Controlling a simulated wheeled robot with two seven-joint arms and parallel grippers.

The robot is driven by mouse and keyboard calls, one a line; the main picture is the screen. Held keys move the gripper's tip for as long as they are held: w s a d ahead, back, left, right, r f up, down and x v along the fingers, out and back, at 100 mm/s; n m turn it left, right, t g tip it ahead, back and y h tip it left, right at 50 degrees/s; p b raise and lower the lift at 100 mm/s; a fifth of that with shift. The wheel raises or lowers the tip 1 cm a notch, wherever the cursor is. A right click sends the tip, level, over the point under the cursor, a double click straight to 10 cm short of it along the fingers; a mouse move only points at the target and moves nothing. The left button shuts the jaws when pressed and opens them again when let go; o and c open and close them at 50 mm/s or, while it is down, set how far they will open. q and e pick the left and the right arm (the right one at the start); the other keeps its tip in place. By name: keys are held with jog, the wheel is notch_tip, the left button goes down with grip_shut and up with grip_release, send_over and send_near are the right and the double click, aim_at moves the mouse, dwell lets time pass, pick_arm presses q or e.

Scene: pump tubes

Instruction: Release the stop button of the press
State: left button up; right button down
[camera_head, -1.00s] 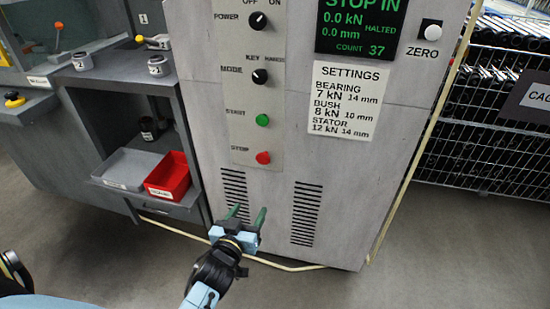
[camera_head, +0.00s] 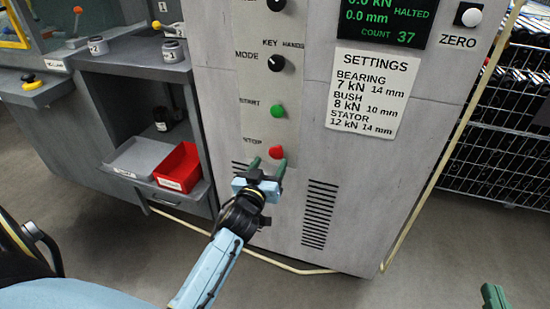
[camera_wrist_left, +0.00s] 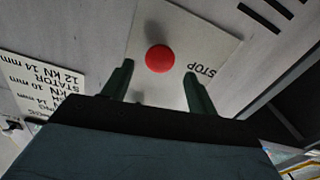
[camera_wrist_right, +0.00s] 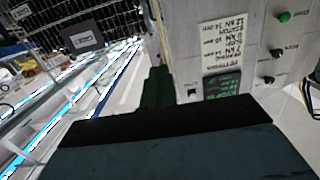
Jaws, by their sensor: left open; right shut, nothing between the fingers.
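The red stop button (camera_head: 276,152) sits low on the control strip of the grey press cabinet (camera_head: 340,190), under the green start button (camera_head: 278,111). In the left wrist view the red button (camera_wrist_left: 159,58) shows ahead, between the two green fingertips, beside the word STOP. My left gripper (camera_head: 267,166) is open and empty, just below the stop button in the head view; I cannot tell whether it touches the panel. My right gripper (camera_wrist_right: 158,84) is shut and empty in its wrist view, its fingers together. Its green tip (camera_head: 494,296) shows at the head view's lower right.
The display (camera_head: 382,14) reads HALTED. A mode knob (camera_head: 276,63) is above the buttons. A red bin (camera_head: 179,168) and grey tray (camera_head: 142,160) stand on a shelf at left. A wire cage (camera_head: 505,130) is at right. The floor between is open.

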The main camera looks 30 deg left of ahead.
aim_at(275, 154)
pick_arm(q)
jog(key=b+x, duration=0.1)
jog(key=x, duration=0.3)
jog(key=shift+w, duration=0.2)
jog(key=shift+w+a, duration=0.1)
jog(key=shift+w, duration=0.25)
pick_arm(e)
notch_tip(275, 154, up, 7)
jog(key=a+t+y, duration=0.1)
jog(key=t, duration=0.3)
jog(key=shift+s+t+y, duration=0.3)
jog(key=shift+s, duration=0.05)
pick_arm(q)
jog(key=shift+c, duration=0.3)
pick_arm(e)
jog(key=shift+f, duration=0.1)
